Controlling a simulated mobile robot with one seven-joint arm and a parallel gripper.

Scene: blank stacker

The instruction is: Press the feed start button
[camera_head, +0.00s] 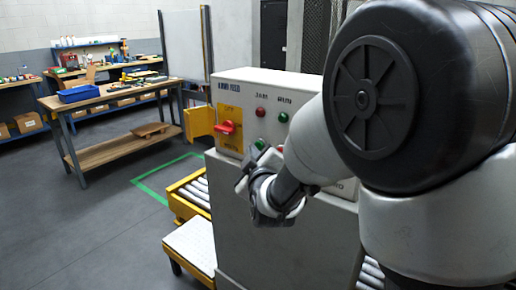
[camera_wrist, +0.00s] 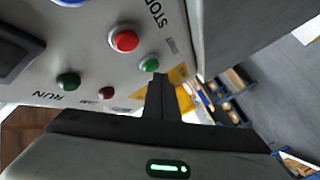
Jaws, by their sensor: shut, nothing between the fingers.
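The control cabinet (camera_head: 285,84) faces me in the head view, with lamps and buttons on its pale front. A green button (camera_head: 260,145) shows just above my gripper (camera_head: 252,172), which is close to the panel. In the wrist view, the shut, empty fingers (camera_wrist: 160,78) end just below a green button (camera_wrist: 150,64); I cannot tell whether they touch it. A red button (camera_wrist: 124,40) beside it has the word STOP nearby. A dark green one (camera_wrist: 68,81) is near the word RUN. No label reading feed start is legible. My arm hides part of the panel.
A red rotary switch (camera_head: 227,127) on a yellow plate juts out left of my gripper. A roller conveyor (camera_head: 196,190) stands low at the cabinet's left. A workbench (camera_head: 110,95) with a blue bin is farther back. The floor between is clear.

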